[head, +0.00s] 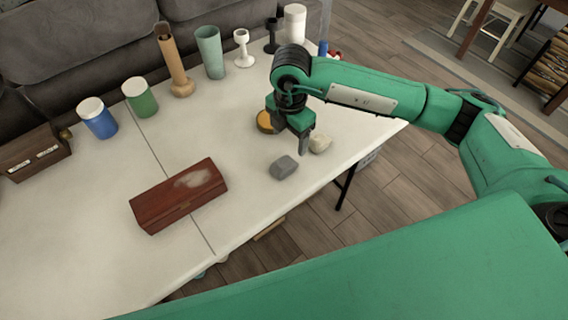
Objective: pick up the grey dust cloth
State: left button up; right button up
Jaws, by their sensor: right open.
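The grey dust cloth (283,168) lies bunched up on the white table (90,235), near its front right edge. My right gripper (302,148) points down just behind and to the right of the cloth, between it and a small beige lump (320,143). Its jaws are open, and no cloth is seen between them. Its fingers are small in this view, so I cannot tell their exact height over the table. My left gripper does not show.
A reddish-brown box (178,195) with a pale dusty patch lies left of the cloth. A round amber-coloured thing (266,122) is behind the gripper. Blue (97,118) and green (140,97) jars, a wooden holder (174,62) and a teal cup (210,52) line the back.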

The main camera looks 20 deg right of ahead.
aim_at(289, 158)
notch_tip(289, 158, down, 5)
jog(key=shift+r, duration=0.1)
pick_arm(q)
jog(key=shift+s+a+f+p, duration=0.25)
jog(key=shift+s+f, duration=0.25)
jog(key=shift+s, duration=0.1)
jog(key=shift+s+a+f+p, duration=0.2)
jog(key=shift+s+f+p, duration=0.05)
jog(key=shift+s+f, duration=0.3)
pick_arm(e)
jog(key=shift+w+d+f, duration=0.1)
jog(key=shift+f, duration=2.2)
jog(key=shift+c, duration=0.2)
jog(key=c, duration=1)
